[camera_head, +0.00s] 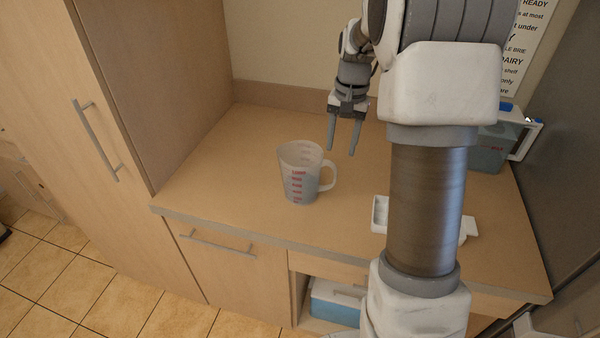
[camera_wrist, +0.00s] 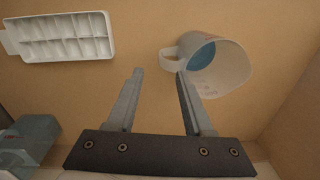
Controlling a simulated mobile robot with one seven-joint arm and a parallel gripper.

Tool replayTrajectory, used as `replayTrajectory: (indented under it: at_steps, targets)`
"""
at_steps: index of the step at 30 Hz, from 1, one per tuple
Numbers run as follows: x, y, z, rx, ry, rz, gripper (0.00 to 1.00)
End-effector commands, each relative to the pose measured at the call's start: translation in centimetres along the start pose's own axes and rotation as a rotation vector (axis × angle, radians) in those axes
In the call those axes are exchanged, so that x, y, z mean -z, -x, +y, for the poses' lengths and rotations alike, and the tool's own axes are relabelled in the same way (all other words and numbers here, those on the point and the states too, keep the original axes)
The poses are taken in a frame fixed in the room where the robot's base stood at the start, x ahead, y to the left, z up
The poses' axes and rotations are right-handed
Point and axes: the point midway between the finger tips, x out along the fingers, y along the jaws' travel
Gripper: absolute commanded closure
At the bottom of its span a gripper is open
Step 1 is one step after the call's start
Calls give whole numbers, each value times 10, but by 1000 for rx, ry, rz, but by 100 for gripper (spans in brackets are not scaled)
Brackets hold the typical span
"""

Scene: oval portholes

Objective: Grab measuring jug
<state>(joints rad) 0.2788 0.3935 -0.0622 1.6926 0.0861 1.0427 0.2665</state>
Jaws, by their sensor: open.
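The measuring jug (camera_head: 301,174) is translucent white with red markings and stands upright on the wooden counter. Its handle is on its right side in the head view. In the wrist view the jug (camera_wrist: 222,68) is at the upper right, with its handle towards the left and a blue inside bottom. My gripper (camera_head: 342,152) is open and empty, above the counter behind and to the right of the jug. In the wrist view the fingers of my gripper (camera_wrist: 158,72) point towards the jug's handle side; the right fingertip overlaps the picture just below the handle. Contact cannot be told.
A white ice cube tray (camera_wrist: 62,38) lies on the counter (camera_head: 235,160); my arm partly hides it in the head view. A blue-grey container with a white handle (camera_head: 492,150) stands at the back right. A tall cabinet (camera_head: 165,75) borders the left. Counter left of the jug is clear.

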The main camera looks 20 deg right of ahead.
Motion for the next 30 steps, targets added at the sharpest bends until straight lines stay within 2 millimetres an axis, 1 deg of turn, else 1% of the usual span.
replayTrajectory:
  at_steps: [1,3,6,9,17,22,25,27,30]
  targets:
    - [0,-12,0,-1,0,-4,49]
    - [-1,-28,1,-2,-1,-5,49]
    - [0,-47,0,-1,0,-3,49]
    - [0,-61,0,-1,0,-2,49]
    - [2,-78,-1,0,1,-2,49]
    - [8,-100,-3,-1,1,-2,49]
    - [8,-114,-3,-1,1,-2,49]
    - [8,-120,-3,0,1,-1,49]
    - [8,-122,-4,1,1,1,49]
